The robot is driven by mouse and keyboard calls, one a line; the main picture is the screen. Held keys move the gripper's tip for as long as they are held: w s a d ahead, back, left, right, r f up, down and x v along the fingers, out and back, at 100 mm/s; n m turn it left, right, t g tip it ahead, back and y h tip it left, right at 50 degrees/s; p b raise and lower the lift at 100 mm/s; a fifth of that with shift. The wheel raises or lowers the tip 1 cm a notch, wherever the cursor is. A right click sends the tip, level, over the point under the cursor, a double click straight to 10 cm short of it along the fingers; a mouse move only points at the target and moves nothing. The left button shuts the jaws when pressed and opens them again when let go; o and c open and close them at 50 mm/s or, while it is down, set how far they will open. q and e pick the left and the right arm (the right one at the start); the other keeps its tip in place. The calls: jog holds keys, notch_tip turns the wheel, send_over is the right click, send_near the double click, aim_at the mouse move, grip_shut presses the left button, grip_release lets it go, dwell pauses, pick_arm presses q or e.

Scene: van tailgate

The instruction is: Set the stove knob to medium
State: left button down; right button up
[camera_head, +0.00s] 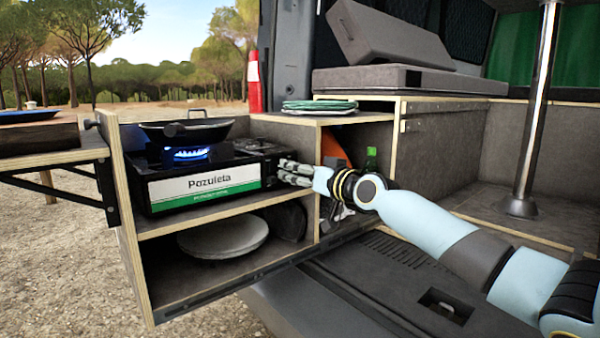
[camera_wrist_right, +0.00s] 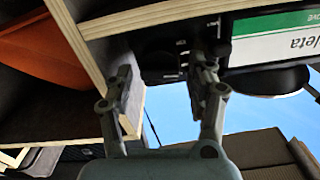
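The stove (camera_head: 205,187) is a black camping stove with a white and green front panel, on the upper shelf of a wooden cabinet. A blue flame (camera_head: 186,154) burns on it under a dark pan (camera_head: 190,130). My right gripper (camera_head: 284,171) is at the right end of the stove's front, pointing left. In the right wrist view my gripper (camera_wrist_right: 162,72) has its two fingers apart, in front of the dark stove face (camera_wrist_right: 160,45). My left gripper is not in view.
A cabinet divider (camera_head: 312,192) stands close to my right gripper. Green plates (camera_head: 319,105) lie on the cabinet top. A grey plate stack (camera_head: 222,236) is on the lower shelf. A green bottle (camera_head: 371,158) and an orange object (camera_head: 334,145) are in the right compartment.

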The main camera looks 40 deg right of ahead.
jog(key=c, duration=0.9)
jog(key=m, duration=0.3)
jog(key=shift+c, duration=0.2)
jog(key=o, duration=1.1)
jog(key=shift+o, duration=0.2)
notch_tip(320, 180, up, 10)
